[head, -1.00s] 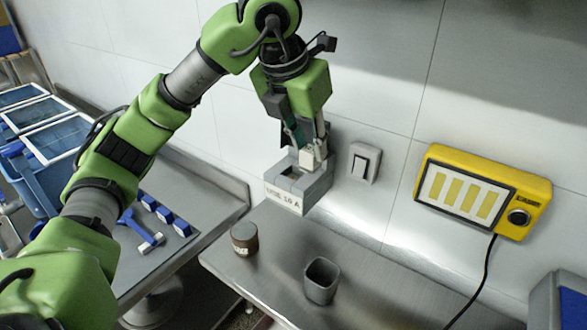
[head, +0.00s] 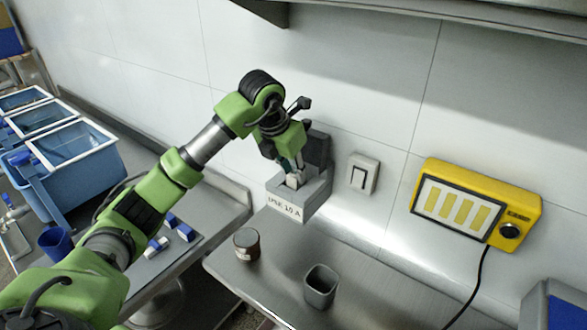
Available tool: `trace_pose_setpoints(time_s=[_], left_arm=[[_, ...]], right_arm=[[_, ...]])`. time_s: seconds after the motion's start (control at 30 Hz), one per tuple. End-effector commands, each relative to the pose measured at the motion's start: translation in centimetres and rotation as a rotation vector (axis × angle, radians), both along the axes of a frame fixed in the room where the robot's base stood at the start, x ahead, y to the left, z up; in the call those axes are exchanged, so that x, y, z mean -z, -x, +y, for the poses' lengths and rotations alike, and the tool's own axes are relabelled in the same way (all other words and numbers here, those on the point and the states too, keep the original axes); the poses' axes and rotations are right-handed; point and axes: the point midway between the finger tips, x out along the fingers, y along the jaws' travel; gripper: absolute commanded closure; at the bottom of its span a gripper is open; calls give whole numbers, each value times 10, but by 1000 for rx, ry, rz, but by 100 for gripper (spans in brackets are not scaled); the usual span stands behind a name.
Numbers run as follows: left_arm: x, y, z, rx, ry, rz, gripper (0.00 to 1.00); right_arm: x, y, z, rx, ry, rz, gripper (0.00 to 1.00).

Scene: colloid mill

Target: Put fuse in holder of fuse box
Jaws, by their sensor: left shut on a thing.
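The grey fuse box (head: 314,197) is on the tiled wall above the steel table, with a white label on its front and its dark lid raised behind. My left gripper (head: 294,178) points down at the top opening of the box. It is shut on a small white fuse (head: 293,181), which is at the opening. The fingers hide part of the fuse and the holder, so I cannot tell how deep the fuse sits. My right gripper is not in view.
A brown jar (head: 247,244) and a grey cup (head: 321,285) stand on the steel table (head: 375,290) below. A wall switch (head: 363,174) and a yellow panel (head: 475,206) with a cable are to the right. Blue bins (head: 75,165) are at the left.

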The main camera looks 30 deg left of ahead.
Motion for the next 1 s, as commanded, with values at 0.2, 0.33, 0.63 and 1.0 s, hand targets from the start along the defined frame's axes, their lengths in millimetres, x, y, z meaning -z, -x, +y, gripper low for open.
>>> trace_pose_setpoints(time_s=[0.2, 0.33, 0.63, 1.0], left_arm=[[5, 0, 0, 0, 1, -4, 100], [5, 0, 0, 0, 1, -3, 100], [8, 0, 0, 0, 1, -2, 62], [-4, 3, 1, 0, 0, -6, 62]], right_arm=[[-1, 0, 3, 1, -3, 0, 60], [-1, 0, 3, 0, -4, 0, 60], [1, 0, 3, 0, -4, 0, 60], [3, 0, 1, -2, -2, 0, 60]])
